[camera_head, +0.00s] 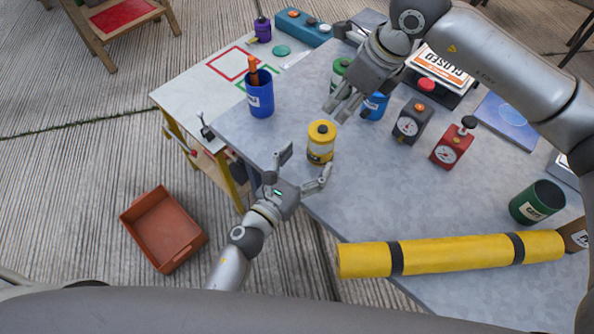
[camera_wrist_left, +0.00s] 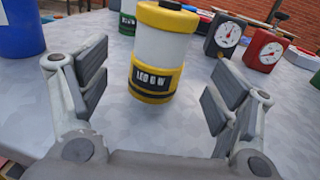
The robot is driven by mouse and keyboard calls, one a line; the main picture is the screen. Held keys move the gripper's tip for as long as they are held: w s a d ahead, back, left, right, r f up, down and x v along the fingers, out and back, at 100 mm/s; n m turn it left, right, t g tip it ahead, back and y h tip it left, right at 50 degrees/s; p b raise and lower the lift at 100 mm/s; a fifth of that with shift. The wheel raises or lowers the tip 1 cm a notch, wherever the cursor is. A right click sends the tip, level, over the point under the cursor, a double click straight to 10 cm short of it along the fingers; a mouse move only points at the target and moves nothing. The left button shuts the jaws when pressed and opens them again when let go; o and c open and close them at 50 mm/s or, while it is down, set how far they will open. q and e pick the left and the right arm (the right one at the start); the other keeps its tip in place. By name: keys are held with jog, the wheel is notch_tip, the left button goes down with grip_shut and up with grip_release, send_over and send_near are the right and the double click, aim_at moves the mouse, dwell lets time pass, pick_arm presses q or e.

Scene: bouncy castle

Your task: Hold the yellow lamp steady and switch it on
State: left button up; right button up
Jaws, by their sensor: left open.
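The yellow lamp (camera_head: 321,142) stands upright on the grey table near its left front edge. It has a yellow top and base, a pale middle and a dark label; it also shows in the left wrist view (camera_wrist_left: 160,50). My left gripper (camera_head: 305,163) is open at the table edge, with its fingers pointing at the lamp. In the left wrist view the lamp stands beyond and between the two fingers (camera_wrist_left: 152,88), apart from both. My right gripper (camera_head: 343,105) is above and behind the lamp, its fingers pointing down and left; they look spread and empty.
A blue cup (camera_head: 260,96) stands left of the lamp. A blue can (camera_head: 375,106), a dark gauge box (camera_head: 411,123) and a red gauge box (camera_head: 452,146) stand to the right. A yellow roll (camera_head: 450,256) lies along the front. Bare table lies right of the lamp.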

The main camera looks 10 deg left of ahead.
aim_at(314, 152)
pick_arm(q)
jog(key=x, duration=0.6)
jog(key=shift+w, duration=0.15)
jog(key=c, duration=1.4)
jog(key=shift+o, duration=0.2)
pick_arm(e)
grip_shut()
